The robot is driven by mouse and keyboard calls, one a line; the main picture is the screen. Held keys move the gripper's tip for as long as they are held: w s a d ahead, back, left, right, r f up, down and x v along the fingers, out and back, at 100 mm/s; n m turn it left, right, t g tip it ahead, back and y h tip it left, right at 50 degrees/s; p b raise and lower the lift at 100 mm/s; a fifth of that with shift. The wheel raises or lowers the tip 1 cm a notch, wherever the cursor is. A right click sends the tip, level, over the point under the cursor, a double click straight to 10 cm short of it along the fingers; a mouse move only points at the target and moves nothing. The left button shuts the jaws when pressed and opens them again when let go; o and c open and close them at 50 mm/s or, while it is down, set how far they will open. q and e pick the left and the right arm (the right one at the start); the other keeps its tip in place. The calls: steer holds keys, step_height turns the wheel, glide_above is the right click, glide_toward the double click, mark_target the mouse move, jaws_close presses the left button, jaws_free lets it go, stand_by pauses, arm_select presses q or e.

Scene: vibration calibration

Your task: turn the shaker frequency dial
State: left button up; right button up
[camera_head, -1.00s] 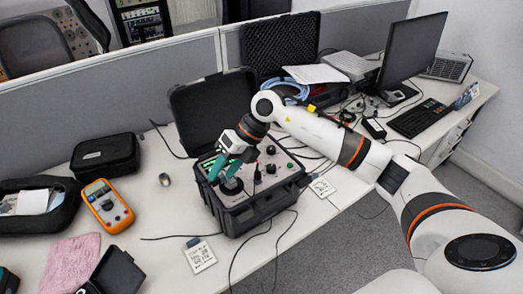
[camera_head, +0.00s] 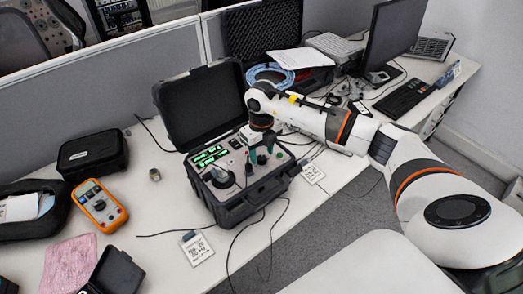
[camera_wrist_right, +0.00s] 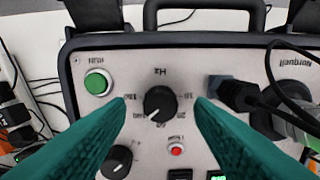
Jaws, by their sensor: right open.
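The shaker unit is an open black case (camera_head: 238,212) with a light grey panel, standing on the white desk. The frequency dial (camera_wrist_right: 160,103) is a black round knob with a pointer, marked Hz, which reads upside down in the right wrist view. My right gripper (camera_head: 262,158) is over the right part of the panel in the head view. In the wrist view its two teal fingers (camera_wrist_right: 160,115) are apart, one on either side of the dial. My left gripper is not in view.
A green button (camera_wrist_right: 97,82), a second black knob (camera_wrist_right: 117,161) and a small red button (camera_wrist_right: 176,150) are close to the fingers. Black plugs and cables (camera_wrist_right: 235,95) stand at the right. A multimeter (camera_head: 98,206) lies left of the case, and a note card (camera_head: 197,249) lies in front.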

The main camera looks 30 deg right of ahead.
steer(key=shift+f, duration=0.7)
steer(key=c, duration=1)
steer(key=shift+f+n+b, duration=0.15)
steer(key=shift+n+b, duration=2)
steer(key=shift+n, duration=0.05)
steer(key=n+b, duration=0.3)
steer(key=shift+n, duration=0.4)
steer(key=shift+n+b, duration=0.45)
steer(key=shift+n, duration=0.35)
steer(key=shift+r, duration=0.2)
